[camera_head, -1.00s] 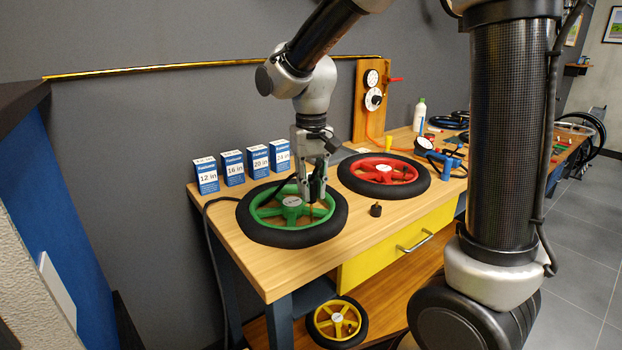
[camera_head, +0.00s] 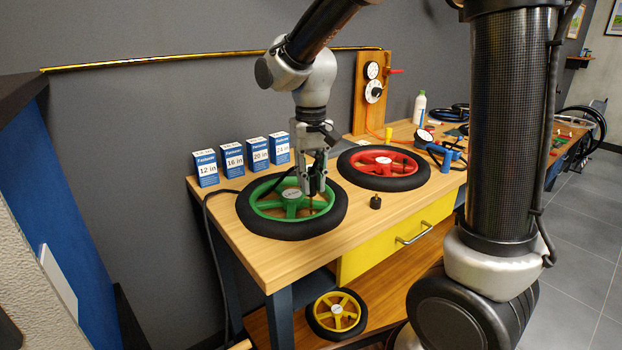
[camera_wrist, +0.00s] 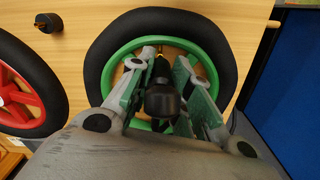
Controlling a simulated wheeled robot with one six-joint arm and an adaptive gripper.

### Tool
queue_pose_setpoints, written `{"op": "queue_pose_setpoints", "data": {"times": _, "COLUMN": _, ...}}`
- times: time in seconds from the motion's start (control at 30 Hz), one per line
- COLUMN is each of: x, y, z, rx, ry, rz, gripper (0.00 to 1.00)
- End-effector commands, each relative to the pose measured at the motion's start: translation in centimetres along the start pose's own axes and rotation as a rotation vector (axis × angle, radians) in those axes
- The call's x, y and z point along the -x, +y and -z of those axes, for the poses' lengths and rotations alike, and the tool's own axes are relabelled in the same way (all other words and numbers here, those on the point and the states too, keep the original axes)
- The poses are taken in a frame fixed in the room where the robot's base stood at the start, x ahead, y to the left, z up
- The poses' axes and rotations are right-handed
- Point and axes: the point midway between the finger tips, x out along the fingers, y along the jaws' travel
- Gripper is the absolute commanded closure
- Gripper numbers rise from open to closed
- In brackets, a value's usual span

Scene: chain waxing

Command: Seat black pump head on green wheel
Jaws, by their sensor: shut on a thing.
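The green wheel (camera_head: 291,203) with its black tyre lies flat on the near end of the wooden workbench. It also shows in the wrist view (camera_wrist: 118,70). My gripper (camera_head: 313,190) is over the right part of the green wheel, pointing down, and is shut on the black pump head (camera_wrist: 162,97). In the wrist view the pump head sits between the two fingers, over the inner side of the rim. A small brass-coloured bit shows just beyond it. The fingers and the pump head hide the contact, so I cannot tell whether the head touches the valve.
A red wheel (camera_head: 384,164) lies to the right. A small black knob-like part (camera_head: 375,202) stands on the bench between the wheels. Several blue boxes (camera_head: 232,159) stand behind. A blue pump with a gauge (camera_head: 424,139) is farther right. A black hose runs off the bench's left edge.

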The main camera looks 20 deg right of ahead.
Motion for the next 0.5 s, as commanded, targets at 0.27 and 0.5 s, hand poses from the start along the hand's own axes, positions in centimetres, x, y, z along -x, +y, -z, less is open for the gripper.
{"op": "queue_pose_setpoints", "data": {"times": 0.27, "x": -0.15, "y": 0.00, "z": 0.00, "rx": 0.000, "ry": 0.000, "rz": 0.000, "gripper": 1.00}}
{"op": "queue_pose_setpoints", "data": {"times": 0.5, "x": -0.56, "y": 0.01, "z": -0.02, "rx": 0.000, "ry": -0.001, "rz": 0.000, "gripper": 1.00}}
